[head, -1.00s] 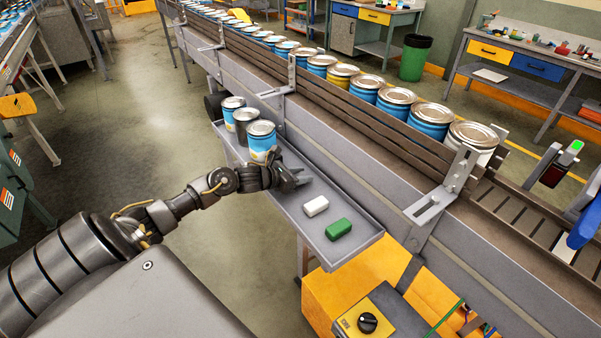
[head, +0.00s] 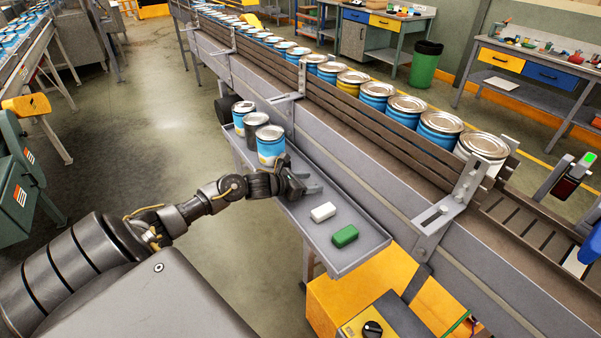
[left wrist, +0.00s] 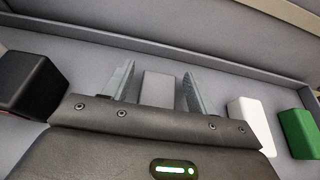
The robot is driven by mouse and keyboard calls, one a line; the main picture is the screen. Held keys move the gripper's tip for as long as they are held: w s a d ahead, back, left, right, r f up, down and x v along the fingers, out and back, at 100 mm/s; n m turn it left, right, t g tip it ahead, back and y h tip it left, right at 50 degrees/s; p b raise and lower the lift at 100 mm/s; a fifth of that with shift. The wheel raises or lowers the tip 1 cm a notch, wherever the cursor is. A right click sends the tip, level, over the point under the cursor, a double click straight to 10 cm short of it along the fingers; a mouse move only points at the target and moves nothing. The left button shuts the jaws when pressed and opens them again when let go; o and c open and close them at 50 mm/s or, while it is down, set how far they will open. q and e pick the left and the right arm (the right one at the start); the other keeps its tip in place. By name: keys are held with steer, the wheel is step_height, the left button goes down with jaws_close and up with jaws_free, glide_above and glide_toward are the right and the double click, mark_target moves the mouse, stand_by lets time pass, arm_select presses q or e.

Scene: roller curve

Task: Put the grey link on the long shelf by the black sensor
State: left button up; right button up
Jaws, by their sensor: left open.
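The grey link (left wrist: 159,88) is a small grey block on the tray-like shelf (head: 374,249), seen in the left wrist view. It stands between the two open fingers of my left gripper (left wrist: 158,84), with a gap on each side. In the head view my left gripper (head: 306,186) is low over the shelf and hides the link. A black block (left wrist: 32,82), perhaps the black sensor, is on the shelf to the left of the gripper in the left wrist view. My right gripper is not in view.
A white block (head: 323,212) and a green block (head: 345,236) lie on the shelf nearer its front end. Several cans (head: 270,142) stand at its far end. The conveyor (head: 400,160) with a row of cans runs along its right side. Floor is clear to the left.

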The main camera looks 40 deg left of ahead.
arm_select(q)
steer(key=b+v, duration=0.3)
steer(key=v, duration=0.7)
steer(key=shift+s+f, duration=0.1)
steer(key=shift+f, duration=0.05)
steer(key=shift+v, duration=1.05)
